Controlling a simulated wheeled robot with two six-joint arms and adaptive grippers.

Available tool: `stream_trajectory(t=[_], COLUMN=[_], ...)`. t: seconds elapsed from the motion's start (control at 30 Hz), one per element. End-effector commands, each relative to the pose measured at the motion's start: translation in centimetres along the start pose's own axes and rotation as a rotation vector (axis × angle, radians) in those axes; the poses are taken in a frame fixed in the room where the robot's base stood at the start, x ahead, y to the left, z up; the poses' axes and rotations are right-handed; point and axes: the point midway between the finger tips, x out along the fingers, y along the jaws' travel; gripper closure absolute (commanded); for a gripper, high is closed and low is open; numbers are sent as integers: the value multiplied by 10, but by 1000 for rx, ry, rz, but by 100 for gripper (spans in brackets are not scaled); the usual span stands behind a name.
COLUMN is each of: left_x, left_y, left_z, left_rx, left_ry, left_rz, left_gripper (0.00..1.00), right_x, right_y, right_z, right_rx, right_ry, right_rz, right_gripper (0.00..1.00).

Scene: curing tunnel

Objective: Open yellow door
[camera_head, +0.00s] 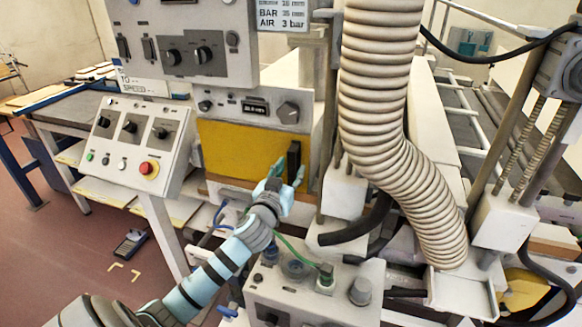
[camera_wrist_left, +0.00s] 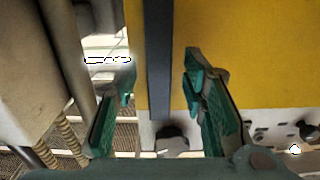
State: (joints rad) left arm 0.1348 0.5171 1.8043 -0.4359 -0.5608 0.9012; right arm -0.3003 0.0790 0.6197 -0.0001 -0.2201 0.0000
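The yellow door (camera_head: 235,148) is a flat panel set in the machine front and looks closed. Its upright black handle (camera_head: 293,158) is near its right edge. My left gripper (camera_head: 285,178) is at the lower part of this handle. In the left wrist view, the dark handle bar (camera_wrist_left: 158,60) runs between the two green fingers of my left gripper (camera_wrist_left: 160,78). A gap shows on both sides of the bar, so the fingers are open around it. The yellow door (camera_wrist_left: 250,50) fills the upper right there. My right gripper is not in view.
A ribbed hose (camera_head: 380,100) hangs to the right of the door. A control box (camera_head: 135,140) with a red button stands to the left. A dial panel is above the door.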

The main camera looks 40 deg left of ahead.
Motion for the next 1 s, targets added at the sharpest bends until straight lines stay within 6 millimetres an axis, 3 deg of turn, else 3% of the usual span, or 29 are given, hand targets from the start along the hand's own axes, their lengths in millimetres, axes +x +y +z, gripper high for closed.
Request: stream_trajectory(t=[0.13,0.4,0.63,1.0], left_x=[14,16,16,16], left_y=[0,1,1,0], left_z=[0,0,0,1], left_rx=[-1,-1,-1,0], left_ry=[-1,0,-1,-1], left_rz=[1,2,1,4], left_gripper=[62,63,100,100], right_x=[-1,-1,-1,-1], right_y=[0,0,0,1], right_z=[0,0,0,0], right_rx=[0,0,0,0], right_ry=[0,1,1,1], right_rz=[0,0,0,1], right_gripper=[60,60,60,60])
